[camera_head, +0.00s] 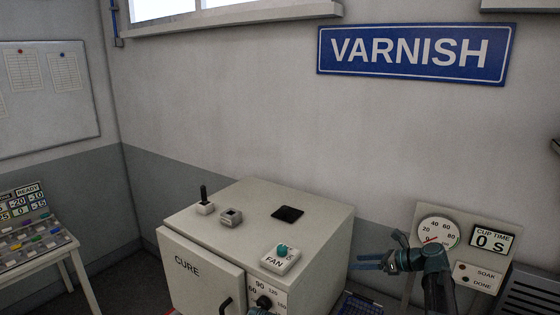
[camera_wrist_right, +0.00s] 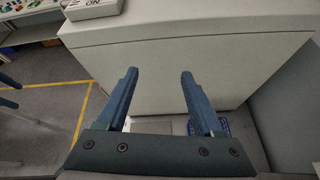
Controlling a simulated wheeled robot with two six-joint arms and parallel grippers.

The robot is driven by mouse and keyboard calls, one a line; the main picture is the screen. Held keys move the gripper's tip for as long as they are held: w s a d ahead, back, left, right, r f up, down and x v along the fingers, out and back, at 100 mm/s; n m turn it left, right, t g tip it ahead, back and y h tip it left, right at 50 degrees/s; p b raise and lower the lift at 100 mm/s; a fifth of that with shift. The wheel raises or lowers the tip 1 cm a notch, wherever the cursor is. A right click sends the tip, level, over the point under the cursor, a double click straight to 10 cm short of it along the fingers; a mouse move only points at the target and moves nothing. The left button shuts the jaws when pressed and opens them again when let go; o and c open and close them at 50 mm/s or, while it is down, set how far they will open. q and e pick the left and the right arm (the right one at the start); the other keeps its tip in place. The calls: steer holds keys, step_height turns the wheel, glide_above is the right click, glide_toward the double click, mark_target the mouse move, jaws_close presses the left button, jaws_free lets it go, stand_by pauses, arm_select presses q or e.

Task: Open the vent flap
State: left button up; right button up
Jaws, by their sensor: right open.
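A flat black square (camera_head: 287,214) lies on top of the cream CURE cabinet (camera_head: 323,213), towards its back; it may be the vent flap, and it looks flush with the top. A black upright lever on a small white base (camera_head: 204,205) stands at the top's left edge. My right gripper (camera_head: 368,262) is open and empty, to the right of the cabinet and below its top, fingers pointing left. In the right wrist view its two blue fingers (camera_wrist_right: 158,78) are spread before the cabinet's side wall (camera_wrist_right: 245,72). My left gripper is out of view.
A gauge panel (camera_head: 461,215) with a CUP TIME display stands at the right. A sample table (camera_head: 40,262) is at far left.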

steer(key=s+a+f+n+g+h+b, duration=0.25)
steer(key=s+a+f+n+b, duration=0.25)
steer(key=s+a+f+n, duration=0.4)
steer(key=s+a+f+n+g+h+b, duration=0.2)
steer(key=s+a+f+n+g+b, duration=0.35)
steer(key=a+f, duration=0.5)
steer(key=s+f+n+h+b, duration=0.7)
steer(key=s+f+n, duration=0.5)
steer(key=s+n, duration=0.4)
steer(key=shift+s+t+h+b, duration=0.15)
steer(key=shift+t+h+b, duration=0.2)
steer(key=shift+t+b, duration=0.05)
